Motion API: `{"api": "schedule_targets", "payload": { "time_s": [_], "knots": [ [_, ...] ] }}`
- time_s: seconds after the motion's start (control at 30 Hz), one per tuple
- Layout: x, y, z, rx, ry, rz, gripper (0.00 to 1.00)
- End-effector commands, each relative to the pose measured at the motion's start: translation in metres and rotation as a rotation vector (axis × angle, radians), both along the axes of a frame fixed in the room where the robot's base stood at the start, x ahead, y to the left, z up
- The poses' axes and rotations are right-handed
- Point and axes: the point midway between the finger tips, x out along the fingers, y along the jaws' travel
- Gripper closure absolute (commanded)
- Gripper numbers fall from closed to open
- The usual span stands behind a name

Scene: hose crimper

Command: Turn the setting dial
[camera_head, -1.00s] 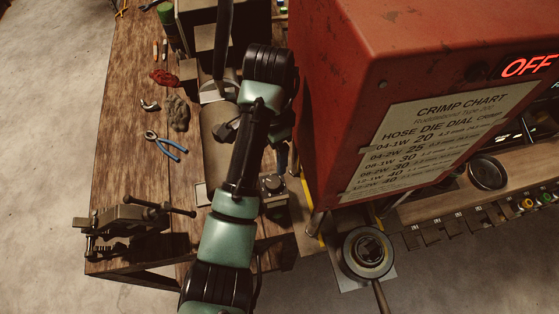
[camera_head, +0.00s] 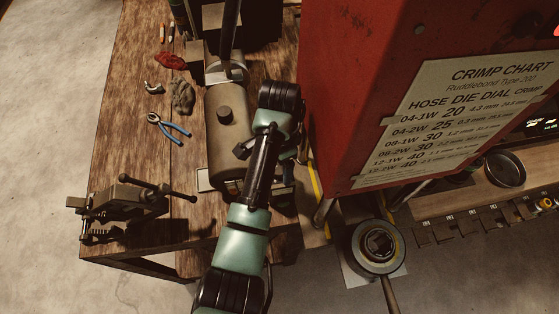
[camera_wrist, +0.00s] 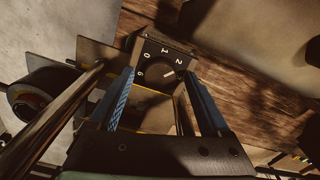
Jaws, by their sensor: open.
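The setting dial (camera_wrist: 155,75) is a dark round knob on a dark boxy housing (camera_wrist: 169,45) in the wrist view. White digits 0, 1, 2 and 6 show around it, and a white mark on it points roughly toward the 2. My gripper (camera_wrist: 158,76) is open, with its two blue fingers on either side of the dial in the picture. I cannot tell whether they touch it. In the head view my arm covers the dial, and the fingers are mostly hidden. The red crimper cabinet (camera_head: 350,90) with its crimp chart (camera_head: 460,115) stands to the right.
The wooden bench (camera_head: 135,95) holds a grey cylindrical tank (camera_head: 225,140), blue-handled pliers (camera_head: 170,128), a red rag (camera_head: 172,62) and a vise (camera_head: 125,205). A round die head (camera_head: 378,245) with a lever stands at lower right. A metal rod (camera_wrist: 50,120) lies left of my gripper.

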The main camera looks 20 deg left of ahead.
Motion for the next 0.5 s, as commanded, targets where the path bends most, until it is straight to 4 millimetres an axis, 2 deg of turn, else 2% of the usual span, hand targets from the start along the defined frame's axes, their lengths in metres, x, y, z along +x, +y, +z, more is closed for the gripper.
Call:
{"api": "schedule_targets", "payload": {
  "time_s": [0.27,0.5],
  "knots": [
    [-0.0001,0.0001,-0.0016,0.0,0.0,0.0,0.2],
    [0.0,0.0,-0.0013,0.0,0.0,0.0,0.64]
  ]
}}
